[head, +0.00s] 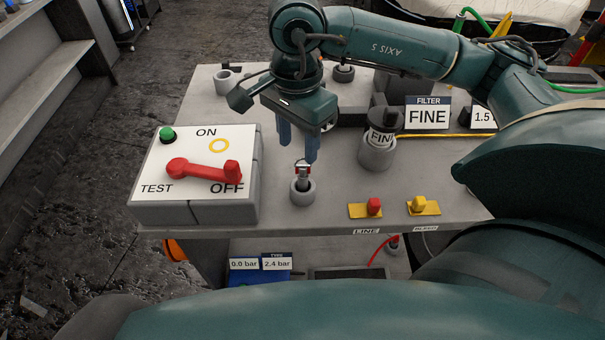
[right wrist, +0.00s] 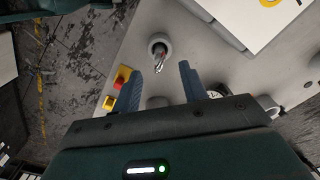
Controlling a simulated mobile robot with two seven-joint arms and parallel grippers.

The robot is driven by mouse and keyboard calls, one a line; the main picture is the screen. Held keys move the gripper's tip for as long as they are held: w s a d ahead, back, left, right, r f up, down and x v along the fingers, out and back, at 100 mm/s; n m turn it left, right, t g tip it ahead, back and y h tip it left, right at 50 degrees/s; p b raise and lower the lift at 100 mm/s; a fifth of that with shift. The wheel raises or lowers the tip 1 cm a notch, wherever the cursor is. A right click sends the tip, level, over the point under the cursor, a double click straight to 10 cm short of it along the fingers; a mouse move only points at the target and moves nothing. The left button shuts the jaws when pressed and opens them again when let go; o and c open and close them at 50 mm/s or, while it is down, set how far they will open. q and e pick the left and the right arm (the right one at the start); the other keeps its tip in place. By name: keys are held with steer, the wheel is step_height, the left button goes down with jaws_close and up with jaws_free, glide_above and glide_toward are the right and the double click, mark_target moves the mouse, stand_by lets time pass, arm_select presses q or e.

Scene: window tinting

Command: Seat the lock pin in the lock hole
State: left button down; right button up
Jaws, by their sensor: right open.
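The lock pin (head: 303,172) stands upright in a round grey holder (head: 302,192) near the front edge of the table; its top shows red and white. In the right wrist view the pin (right wrist: 160,62) sits in the same holder, just beyond the fingertips. My right gripper (head: 298,147) points down with its blue fingers apart and empty, above and behind the pin. A white switch panel (head: 165,150) has a red lever (head: 203,172) reaching toward OFF and a yellow ring (head: 218,145) under ON. I cannot make out a lock hole for certain. My left gripper is out of view.
A grey cup with a dark FINE-labelled filter (head: 378,148) stands right of my gripper. Yellow plates with a red valve (head: 374,205) and a yellow valve (head: 420,203) lie at the table's front edge. The table (head: 340,215) is bare between them and the holder.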

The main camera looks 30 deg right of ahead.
mark_target(303, 158)
steer(key=shift+f, duration=0.7)
steer(key=f, duration=0.2)
steer(key=d+f+p, duration=0.1)
steer(key=f, duration=0.1)
steer(key=shift+s+f, duration=0.1)
steer(key=shift+a+f, duration=0.1)
steer(key=shift+f, duration=0.4)
jaws_close()
